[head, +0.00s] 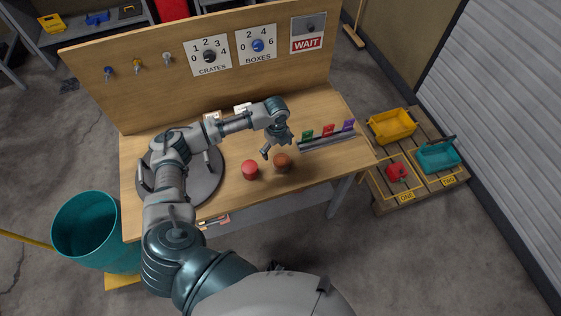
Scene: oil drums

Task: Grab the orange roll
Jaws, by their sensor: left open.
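The orange roll (283,164) is a short brown-orange cylinder standing on the wooden workbench (320,172), near its front edge. A red roll (250,170) stands just left of it, with a small gap between them. My left gripper (278,149) is open and empty, just behind and above the orange roll, with its fingers pointing down. From this angle I cannot tell if a finger touches the roll. My right gripper is not in view.
A rack with green, red and purple cards (328,131) stands right of my left gripper. A round grey turntable (208,180) is at the bench's left. A teal bin (85,228) stands left on the floor. A pallet with yellow (391,125) and teal (438,157) crates is at right.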

